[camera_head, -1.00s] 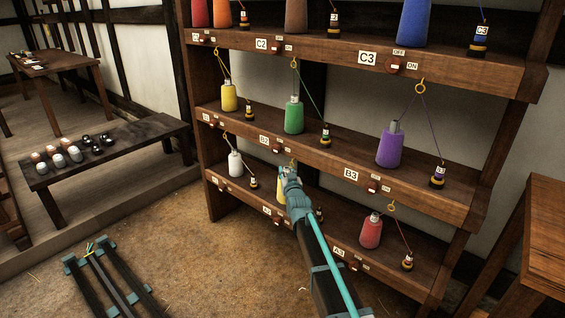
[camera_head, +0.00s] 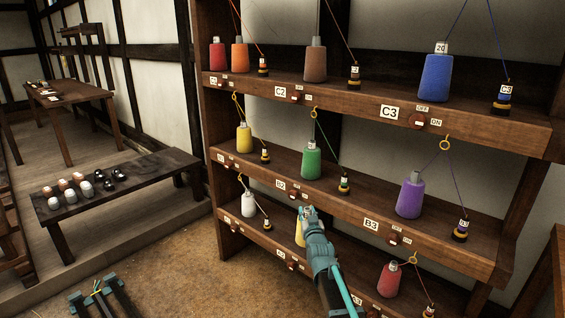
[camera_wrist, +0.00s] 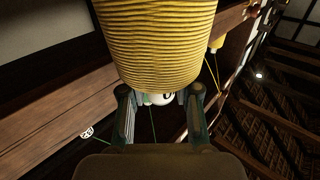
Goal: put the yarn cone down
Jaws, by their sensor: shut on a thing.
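A yellow yarn cone (camera_head: 300,231) is at the bottom shelf row (camera_head: 270,236), below the B2 label, partly hidden behind my gripper (camera_head: 307,212). In the wrist view the ribbed yellow cone (camera_wrist: 160,45) fills the upper middle. My gripper's two fingers (camera_wrist: 160,97) are shut around its pale, marked tip (camera_wrist: 161,99). Whether the cone's base touches the shelf board is hidden.
A white cone (camera_head: 248,204) stands to the left on the bottom row and a red cone (camera_head: 388,281) to the right. Green (camera_head: 311,162) and purple (camera_head: 409,199) cones stand on the row above. Small bobbins and threads stand between cones.

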